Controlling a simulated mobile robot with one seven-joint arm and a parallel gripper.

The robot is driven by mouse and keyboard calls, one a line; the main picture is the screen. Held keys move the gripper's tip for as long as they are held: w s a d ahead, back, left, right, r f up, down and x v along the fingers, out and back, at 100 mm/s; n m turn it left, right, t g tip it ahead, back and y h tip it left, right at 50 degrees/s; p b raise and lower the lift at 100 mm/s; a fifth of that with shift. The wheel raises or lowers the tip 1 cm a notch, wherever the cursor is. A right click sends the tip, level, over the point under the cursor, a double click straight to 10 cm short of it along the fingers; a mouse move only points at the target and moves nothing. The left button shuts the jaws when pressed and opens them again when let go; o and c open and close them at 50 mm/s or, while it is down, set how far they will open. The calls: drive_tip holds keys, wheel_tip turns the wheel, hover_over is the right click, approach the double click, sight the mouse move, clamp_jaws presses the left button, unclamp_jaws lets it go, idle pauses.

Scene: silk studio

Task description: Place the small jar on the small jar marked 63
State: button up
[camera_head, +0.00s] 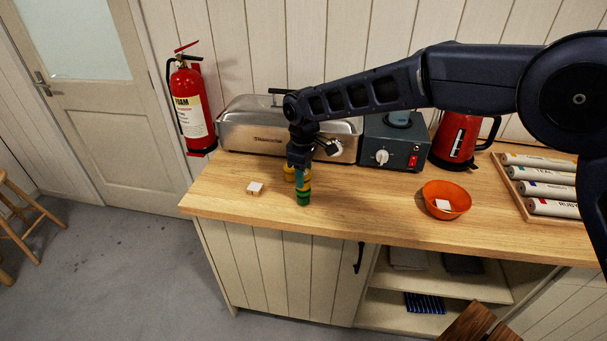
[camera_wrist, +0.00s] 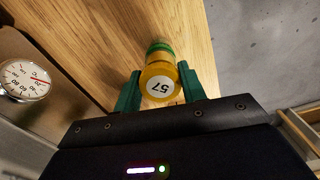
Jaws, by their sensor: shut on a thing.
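A small yellow jar (camera_wrist: 160,82) with a round white label reading 57 sits between the green fingers of my gripper (camera_wrist: 160,88) in the wrist view. My gripper (camera_head: 303,180) is shut on it, low over the counter near the steel warmer in the head view. A green piece (camera_wrist: 159,47) shows just beyond the yellow jar; it also shows below the fingers in the head view (camera_head: 303,198). I cannot tell whether it is a separate jar or touches the yellow one. Another yellow patch (camera_head: 289,173) shows just left of the fingers. No label 63 is legible.
The steel warmer (camera_head: 245,130) and grey heater (camera_head: 395,145) stand behind. An orange bowl (camera_head: 435,193), red kettle (camera_head: 455,140) and rack of rolls (camera_head: 540,190) are right. The counter's front middle is clear.

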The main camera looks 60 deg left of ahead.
drive_tip(key=shift+f, duration=0.15)
drive_tip(key=o, duration=1)
drive_tip(key=shift+f, duration=0.1)
wheel_tip(320, 180, up, 12)
drive_tip(key=shift+r, duration=0.2)
